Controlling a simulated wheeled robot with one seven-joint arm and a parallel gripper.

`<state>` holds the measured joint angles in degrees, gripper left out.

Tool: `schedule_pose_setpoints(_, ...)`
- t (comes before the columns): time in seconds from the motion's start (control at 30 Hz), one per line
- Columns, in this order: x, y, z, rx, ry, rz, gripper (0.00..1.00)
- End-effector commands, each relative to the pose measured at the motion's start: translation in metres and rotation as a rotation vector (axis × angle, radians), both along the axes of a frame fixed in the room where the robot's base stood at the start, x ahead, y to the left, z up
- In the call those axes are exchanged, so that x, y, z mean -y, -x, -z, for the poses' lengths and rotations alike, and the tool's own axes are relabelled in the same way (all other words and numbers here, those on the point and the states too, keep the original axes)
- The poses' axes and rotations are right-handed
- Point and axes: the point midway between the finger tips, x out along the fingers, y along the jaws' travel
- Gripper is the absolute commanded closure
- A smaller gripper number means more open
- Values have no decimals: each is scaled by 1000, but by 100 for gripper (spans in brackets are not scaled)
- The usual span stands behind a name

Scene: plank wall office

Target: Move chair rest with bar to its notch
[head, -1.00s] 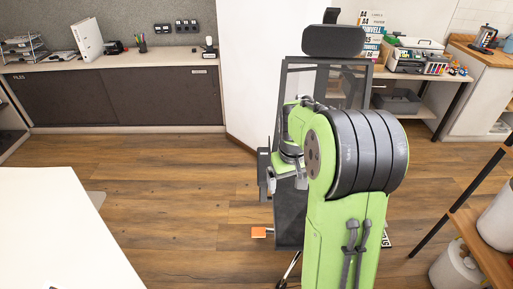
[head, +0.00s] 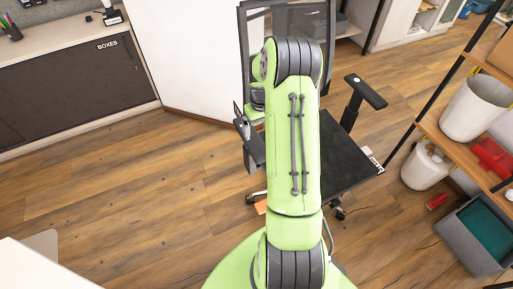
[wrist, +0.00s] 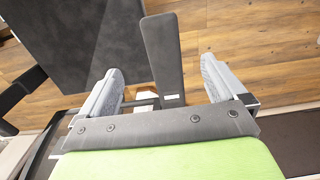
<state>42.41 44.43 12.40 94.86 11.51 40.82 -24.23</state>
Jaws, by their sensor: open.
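The black office chair has a flat dark seat (head: 345,165) and a mesh back (head: 345,50). Its right armrest (head: 366,91) stands on a black post; its left armrest (head: 250,142) is partly hidden by my arm. In the wrist view, a narrow dark pad (wrist: 163,40), apparently the left armrest, lies between the two grey fingers of my gripper (wrist: 161,68). The fingers are apart, with a gap on each side of the pad. The dark seat (wrist: 85,40) shows to the left. An orange paddle (head: 261,207) shows low beside the chair. I cannot make out a notch.
A shelf rack (head: 455,140) with white bins (head: 476,108) stands at the right, and a grey box (head: 470,235) sits on the floor below. A dark cabinet (head: 75,85) lines the back left. A white table corner (head: 35,265) is at lower left.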

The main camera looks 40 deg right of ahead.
Motion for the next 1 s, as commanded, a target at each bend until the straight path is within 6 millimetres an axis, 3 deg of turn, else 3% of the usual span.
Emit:
schedule_pose_setpoints(0.03, -1, 1, 18, -4, -4, -1, 2)
schedule_pose_setpoints(0.3, -1, 0, 86, -3, -4, 0, 2)
schedule_pose_setpoints(0.5, -1, -1, 120, -1, -1, -1, 2)
schedule_pose_setpoints(0.87, -1, -1, 127, 1, 0, -1, 4)
schedule_pose_setpoints(1.0, -1, -1, 127, 1, 0, -1, 25)
